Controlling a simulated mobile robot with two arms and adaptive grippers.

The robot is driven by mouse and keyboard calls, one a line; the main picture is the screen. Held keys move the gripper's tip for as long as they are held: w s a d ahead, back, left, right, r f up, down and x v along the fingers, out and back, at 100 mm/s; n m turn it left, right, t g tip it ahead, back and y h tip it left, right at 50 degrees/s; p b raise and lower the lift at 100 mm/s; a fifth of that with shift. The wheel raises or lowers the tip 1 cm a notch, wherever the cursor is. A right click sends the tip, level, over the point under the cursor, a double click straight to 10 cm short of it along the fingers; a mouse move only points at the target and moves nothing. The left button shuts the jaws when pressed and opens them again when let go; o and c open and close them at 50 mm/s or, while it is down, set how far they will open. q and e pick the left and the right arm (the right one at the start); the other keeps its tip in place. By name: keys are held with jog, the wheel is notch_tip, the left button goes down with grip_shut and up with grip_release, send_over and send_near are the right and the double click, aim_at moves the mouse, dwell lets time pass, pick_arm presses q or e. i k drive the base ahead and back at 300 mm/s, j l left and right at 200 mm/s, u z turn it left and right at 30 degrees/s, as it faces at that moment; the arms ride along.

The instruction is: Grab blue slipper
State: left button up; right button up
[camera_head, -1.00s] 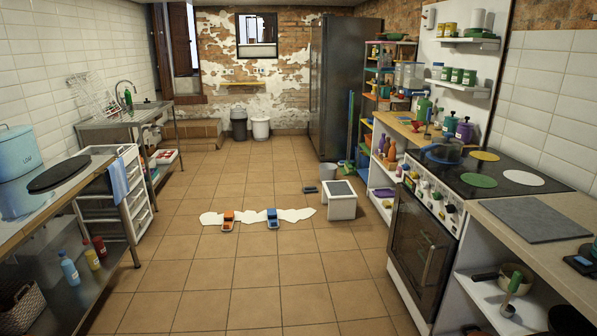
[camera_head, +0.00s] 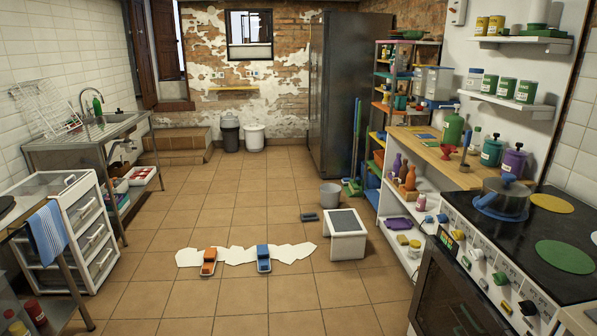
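The blue slipper (camera_head: 263,259) lies on the floor in the lower middle of the head view, its toe end and strap too small to make out well. An orange slipper (camera_head: 208,262) lies to its left, a short gap apart. Both rest on or over the edge of an irregular white mat (camera_head: 239,256). Neither of my grippers shows in this view.
A white box-like stool with a dark top (camera_head: 347,235) stands right of the slippers. A grey bucket (camera_head: 330,194) is behind it. White drawers (camera_head: 85,231) and the stove (camera_head: 507,265) flank the open tiled floor (camera_head: 262,304).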

aim_at(262, 252)
jog(key=i, duration=1.75)
jog(key=i+l+u, duration=0.1)
jog(key=i, duration=1.7)
